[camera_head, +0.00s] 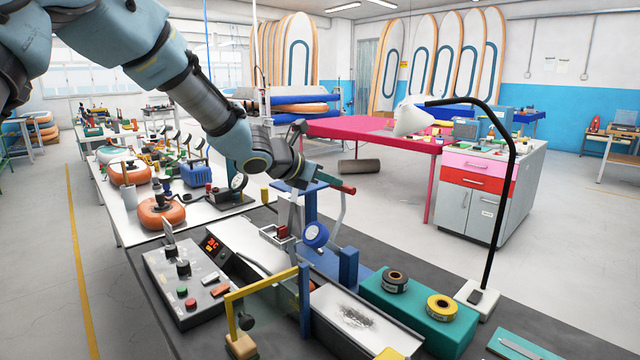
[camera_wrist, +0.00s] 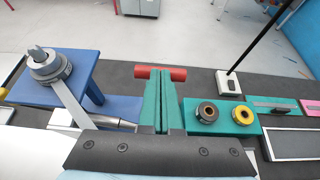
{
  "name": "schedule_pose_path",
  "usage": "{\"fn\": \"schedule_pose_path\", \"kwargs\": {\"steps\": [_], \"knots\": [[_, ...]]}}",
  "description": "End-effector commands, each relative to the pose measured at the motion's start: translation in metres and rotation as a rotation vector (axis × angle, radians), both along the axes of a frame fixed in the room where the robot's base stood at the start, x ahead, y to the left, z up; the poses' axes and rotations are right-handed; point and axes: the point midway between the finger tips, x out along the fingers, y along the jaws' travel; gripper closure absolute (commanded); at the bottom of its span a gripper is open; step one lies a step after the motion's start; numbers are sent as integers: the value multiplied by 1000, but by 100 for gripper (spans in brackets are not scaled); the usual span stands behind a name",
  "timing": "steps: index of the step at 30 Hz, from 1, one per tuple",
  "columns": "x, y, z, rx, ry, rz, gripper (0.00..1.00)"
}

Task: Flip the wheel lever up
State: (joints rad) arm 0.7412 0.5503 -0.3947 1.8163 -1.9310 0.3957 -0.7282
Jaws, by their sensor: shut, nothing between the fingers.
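The lever with a red grip (camera_head: 342,188) stands up from the blue-framed machine (camera_head: 350,266) on the dark bench, beside a blue wheel (camera_head: 316,235). A pale metal bar runs down from the grip towards the wheel. In the wrist view the red grip (camera_wrist: 176,74) lies crosswise right at the fingertips. My gripper (camera_head: 314,174) is shut, with its green fingers (camera_wrist: 160,76) together and empty. The fingertips are just left of the grip in the head view; I cannot tell whether they touch it. The fingers hide the middle of the grip and the bar below.
A green block (camera_head: 418,318) with two tape rolls sits right of the machine. A desk lamp (camera_head: 510,190) rises behind it. A control box (camera_head: 192,280) and a yellow bracket (camera_head: 262,284) stand to the left and in front. The floor beyond the bench is open.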

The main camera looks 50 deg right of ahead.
Motion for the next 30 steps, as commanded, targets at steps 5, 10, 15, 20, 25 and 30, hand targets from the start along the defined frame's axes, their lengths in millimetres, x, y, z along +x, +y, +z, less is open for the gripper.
{"fn": "schedule_pose_path", "kwargs": {"steps": [5,10,15,20,25,30], "knots": [[-2,-26,3,-2,1,-2,100],[-3,-46,2,-2,1,-2,100],[-4,-60,1,-2,0,-2,100],[-4,-66,0,-1,1,-1,100],[-4,-68,0,-1,0,-1,100],[-4,-68,0,-1,0,-1,100]]}}
